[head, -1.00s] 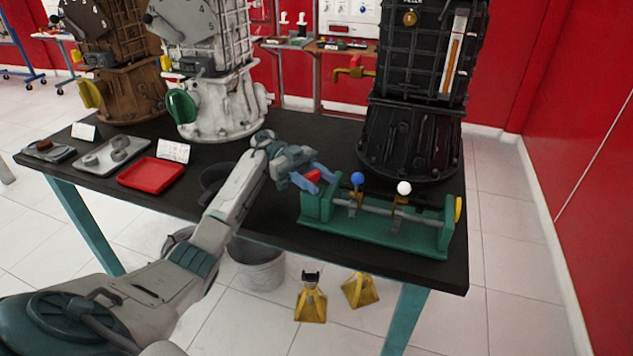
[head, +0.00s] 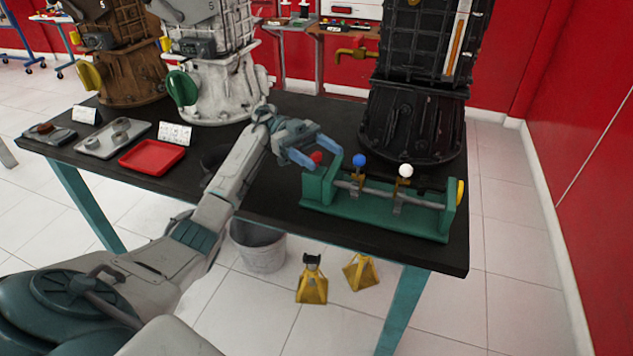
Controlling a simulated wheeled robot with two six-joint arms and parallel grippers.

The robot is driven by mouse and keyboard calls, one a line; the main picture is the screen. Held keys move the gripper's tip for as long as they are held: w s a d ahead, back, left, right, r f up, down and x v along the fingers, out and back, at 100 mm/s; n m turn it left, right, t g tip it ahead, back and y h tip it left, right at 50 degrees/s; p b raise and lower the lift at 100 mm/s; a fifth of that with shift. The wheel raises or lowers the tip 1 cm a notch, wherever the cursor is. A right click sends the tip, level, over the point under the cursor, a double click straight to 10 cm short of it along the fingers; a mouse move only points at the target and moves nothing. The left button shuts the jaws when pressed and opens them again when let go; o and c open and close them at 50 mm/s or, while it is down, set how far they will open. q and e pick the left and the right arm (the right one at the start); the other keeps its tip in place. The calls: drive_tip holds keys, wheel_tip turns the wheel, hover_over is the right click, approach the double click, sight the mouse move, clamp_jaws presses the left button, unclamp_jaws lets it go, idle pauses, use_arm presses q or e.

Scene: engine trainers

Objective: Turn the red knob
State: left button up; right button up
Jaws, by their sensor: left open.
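The red knob (head: 316,158) is a small round ball at the left end of a green fixture (head: 375,216) on the black table. Blue (head: 359,160) and white (head: 405,171) ball knobs stand on levers to its right. My left gripper (head: 318,158) is open, its two blue fingers on either side of the red knob as seen from here. I cannot tell whether a finger touches it. The knob's lower part is hidden. My right gripper is not in view.
A black engine trainer (head: 410,120) stands close behind the fixture. A red tray (head: 152,157) and a grey tray (head: 112,138) lie at the left of the table (head: 270,212). White and brown engines stand behind them.

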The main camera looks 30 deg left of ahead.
use_arm(q)
drive_tip(key=s+d+r, duration=0.2)
drive_tip(key=s+d, duration=0.6)
drive_tip(key=s, duration=0.5)
drive_tip(key=shift+s+r, duration=0.4)
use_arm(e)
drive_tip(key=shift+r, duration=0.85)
use_arm(q)
drive_tip(key=shift+d, duration=0.1)
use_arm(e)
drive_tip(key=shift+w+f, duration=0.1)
